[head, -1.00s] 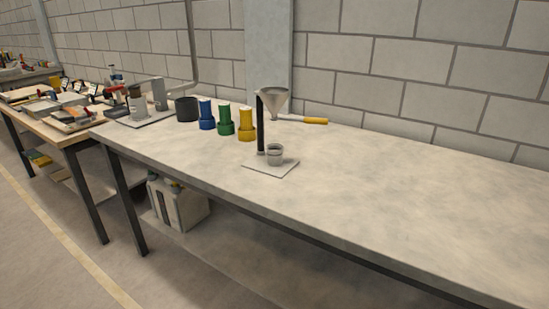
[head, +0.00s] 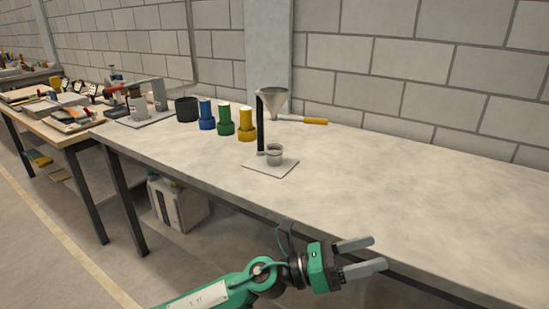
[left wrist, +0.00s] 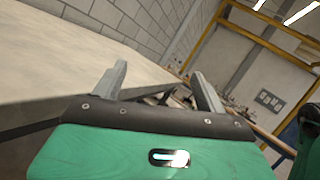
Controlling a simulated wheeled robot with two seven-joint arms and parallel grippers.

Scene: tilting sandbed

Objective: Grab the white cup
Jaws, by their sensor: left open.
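A small pale grey-white cup (head: 275,154) stands upright on a thin square plate (head: 270,169), below a metal funnel (head: 273,102) held on a black post (head: 261,123). My left gripper (head: 380,252) is open and empty at the front edge of the bench, to the right of the cup and nearer to me, well apart from it. Its two grey fingers also show in the left wrist view (left wrist: 160,70), spread with nothing between them. The cup cannot be made out in the left wrist view. My right gripper is not in view.
A yellow-handled tool (head: 303,121) lies behind the funnel. Yellow (head: 247,124), green (head: 225,119) and blue (head: 206,115) containers and a black pot (head: 187,109) stand to the left. The right half of the bench (head: 420,200) is clear.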

